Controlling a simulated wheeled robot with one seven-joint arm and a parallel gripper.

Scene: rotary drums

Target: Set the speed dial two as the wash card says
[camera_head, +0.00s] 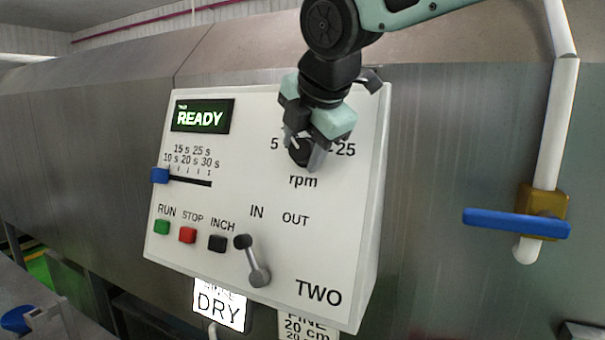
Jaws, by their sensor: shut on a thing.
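The white control panel marked TWO (200,240) fills the middle of the head view. Its speed dial (299,155) is a black knob above the word rpm, with 5 at its left and 25 at its right. My gripper (305,152) is shut on the dial and hides its pointer and most of the scale. A card (295,325) below the panel reads FINE and 20 cm, cut off at the bottom edge. A bright white sign (219,305) beside it reads DRY, its upper line partly hidden by the panel.
A green display (202,116) reads READY. A blue slider (160,175) sits at its track's left end. RUN (162,227), STOP (188,235) and INCH (217,243) buttons and an IN/OUT lever (252,261) are below. A blue-handled valve (516,222) is on a white pipe at right.

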